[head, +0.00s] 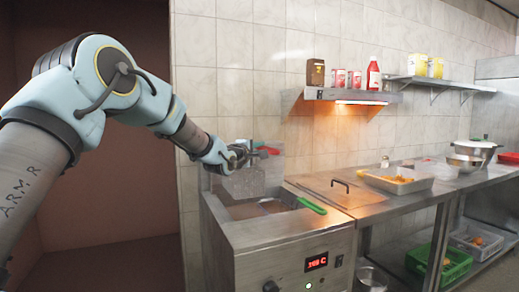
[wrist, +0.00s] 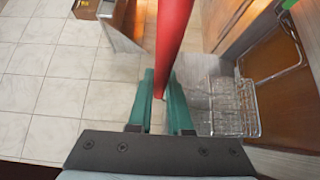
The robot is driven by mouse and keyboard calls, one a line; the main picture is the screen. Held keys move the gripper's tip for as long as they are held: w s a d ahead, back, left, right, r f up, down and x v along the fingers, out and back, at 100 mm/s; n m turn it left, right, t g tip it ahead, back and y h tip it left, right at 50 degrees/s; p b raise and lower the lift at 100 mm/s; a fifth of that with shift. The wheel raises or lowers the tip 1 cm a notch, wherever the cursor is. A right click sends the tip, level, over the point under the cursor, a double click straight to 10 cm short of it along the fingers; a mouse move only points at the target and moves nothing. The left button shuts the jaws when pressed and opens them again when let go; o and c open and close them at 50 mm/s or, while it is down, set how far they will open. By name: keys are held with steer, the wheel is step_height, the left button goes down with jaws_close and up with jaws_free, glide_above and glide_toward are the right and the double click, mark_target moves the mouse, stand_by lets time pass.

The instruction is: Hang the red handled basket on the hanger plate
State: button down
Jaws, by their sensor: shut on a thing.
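In the head view, my gripper (head: 240,156) is above the back left of the fryer, with the red handle (head: 268,150) at it. A wire mesh basket (head: 243,184) shows just below, above the oil vat; its join to the handle is hard to make out. In the wrist view, the green fingers (wrist: 161,95) are shut on the red handle (wrist: 173,35), which runs up out of the picture. A wire basket (wrist: 232,108) shows to the right of the fingers. The hanger plate, perhaps the upright metal panel (head: 274,170) behind the vat, is partly hidden.
A green handle (head: 311,205) sticks out over the fryer's front right (head: 290,250). A lidded section (head: 335,191) and a steel tray of food (head: 398,180) stand to the right. A wall shelf (head: 345,95) with bottles and boxes is above. Tiled wall is close behind.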

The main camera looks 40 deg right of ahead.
steer(key=shift+f, duration=0.1)
steer(key=c, duration=0.8)
jaws_free()
steer(key=shift+o, duration=0.2)
steer(key=b+v, duration=0.3)
steer(key=v, duration=0.8)
steer(key=shift+w, duration=0.1)
